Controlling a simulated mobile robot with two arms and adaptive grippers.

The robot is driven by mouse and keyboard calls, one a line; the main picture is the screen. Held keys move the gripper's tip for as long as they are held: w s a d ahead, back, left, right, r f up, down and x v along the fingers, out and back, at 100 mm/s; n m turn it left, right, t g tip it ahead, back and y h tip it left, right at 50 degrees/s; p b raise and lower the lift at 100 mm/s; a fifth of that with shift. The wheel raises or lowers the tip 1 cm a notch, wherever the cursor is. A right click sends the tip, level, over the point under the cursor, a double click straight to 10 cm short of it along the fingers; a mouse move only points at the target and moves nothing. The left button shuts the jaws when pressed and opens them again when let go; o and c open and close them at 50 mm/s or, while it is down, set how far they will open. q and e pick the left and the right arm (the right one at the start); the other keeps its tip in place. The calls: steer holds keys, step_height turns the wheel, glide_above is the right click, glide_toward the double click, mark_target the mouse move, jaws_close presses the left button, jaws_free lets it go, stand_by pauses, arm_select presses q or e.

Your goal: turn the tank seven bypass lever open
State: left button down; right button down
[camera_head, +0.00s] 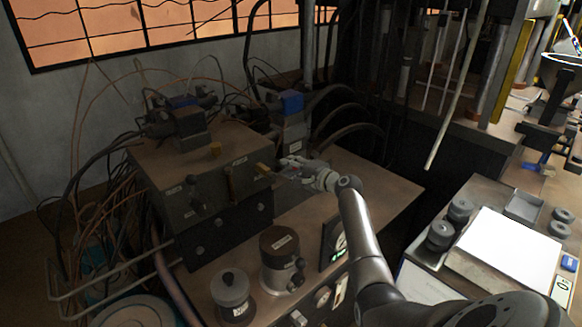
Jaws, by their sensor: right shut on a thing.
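A grey-brown hydraulic box (155,180) stands on the bench at centre left. Its front has small label plates, too small to read, and several handles. A short orange lever (264,168) sticks out near the box's right end. My right gripper (281,168) reaches in from the lower right and is shut at this lever, on its right side. The fingers partly cover the contact. I cannot read which tank this lever's label names. An upright brown-orange handle (230,184) and a black handle (194,193) are farther left on the same front. My left gripper is not in view.
A dark brown cylinder (279,262) and a grey lidded pot (231,297) stand on the bench below the box. Cables crowd the left and back. A gauge panel (335,240) is beside my right arm. A side table (486,195) at right holds grey discs (440,235).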

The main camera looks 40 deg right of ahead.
steer(key=shift+f, duration=0.15)
steer(key=c, duration=1.2)
jaws_free()
steer(key=v, duration=1.2)
